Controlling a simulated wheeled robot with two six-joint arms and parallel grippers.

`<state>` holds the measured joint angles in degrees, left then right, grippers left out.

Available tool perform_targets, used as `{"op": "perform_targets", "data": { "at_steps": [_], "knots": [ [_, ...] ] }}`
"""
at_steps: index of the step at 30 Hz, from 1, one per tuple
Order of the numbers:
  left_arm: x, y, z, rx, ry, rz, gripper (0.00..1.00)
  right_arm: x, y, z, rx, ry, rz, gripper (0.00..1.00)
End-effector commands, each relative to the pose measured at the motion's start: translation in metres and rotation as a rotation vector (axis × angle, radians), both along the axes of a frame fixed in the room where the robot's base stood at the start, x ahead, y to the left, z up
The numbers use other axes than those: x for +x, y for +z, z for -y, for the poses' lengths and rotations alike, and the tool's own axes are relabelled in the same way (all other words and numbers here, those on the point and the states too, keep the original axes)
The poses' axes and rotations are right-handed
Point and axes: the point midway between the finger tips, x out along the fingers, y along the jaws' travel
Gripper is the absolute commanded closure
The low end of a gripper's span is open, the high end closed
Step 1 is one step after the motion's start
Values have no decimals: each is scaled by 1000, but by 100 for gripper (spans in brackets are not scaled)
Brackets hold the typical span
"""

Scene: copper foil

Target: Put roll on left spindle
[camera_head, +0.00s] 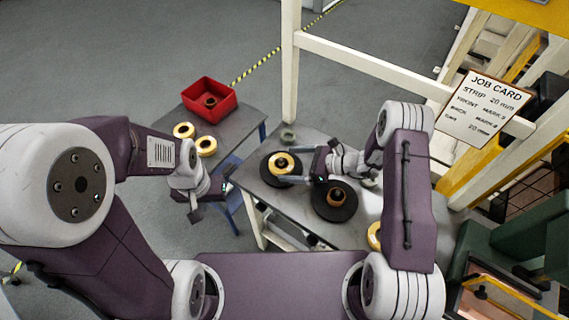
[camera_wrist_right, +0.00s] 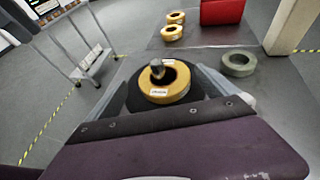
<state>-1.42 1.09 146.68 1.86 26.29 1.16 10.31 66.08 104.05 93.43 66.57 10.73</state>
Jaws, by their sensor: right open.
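A yellow roll (camera_head: 281,163) sits around the left spindle, on its black disc (camera_head: 268,178). In the right wrist view the roll (camera_wrist_right: 180,92) has the grey spindle tip (camera_wrist_right: 157,70) showing in its hole. My right gripper (camera_head: 297,170) is open, with its fingers apart at the near side of this roll; whether they touch it is unclear. My left gripper (camera_head: 208,201) is open and empty, left of the table.
Two yellow rolls (camera_head: 184,130) lie on a side table (camera_head: 233,125) beside a red bin (camera_head: 209,97) holding a dark ring. A grey-green ring (camera_head: 288,136) lies behind the left disc. Another yellow roll (camera_head: 375,236) is partly hidden by my right arm. A white post stands behind the table.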

Motion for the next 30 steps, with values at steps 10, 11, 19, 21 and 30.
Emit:
{"op": "perform_targets", "data": {
  "at_steps": [10,11,19,21,30],
  "knots": [
    [0,-9,0,0,0,0,64,-20,28,66,1,-4,2,2],
    [0,-9,0,0,0,0,64,-21,30,69,0,-2,2,2],
    [0,-9,0,0,0,0,64,-30,36,74,-20,30,6,2],
    [0,-9,0,0,0,0,64,-51,40,65,-100,140,27,2],
    [0,-9,0,0,0,0,64,-188,66,110,-876,1160,506,2]
  ]
}}
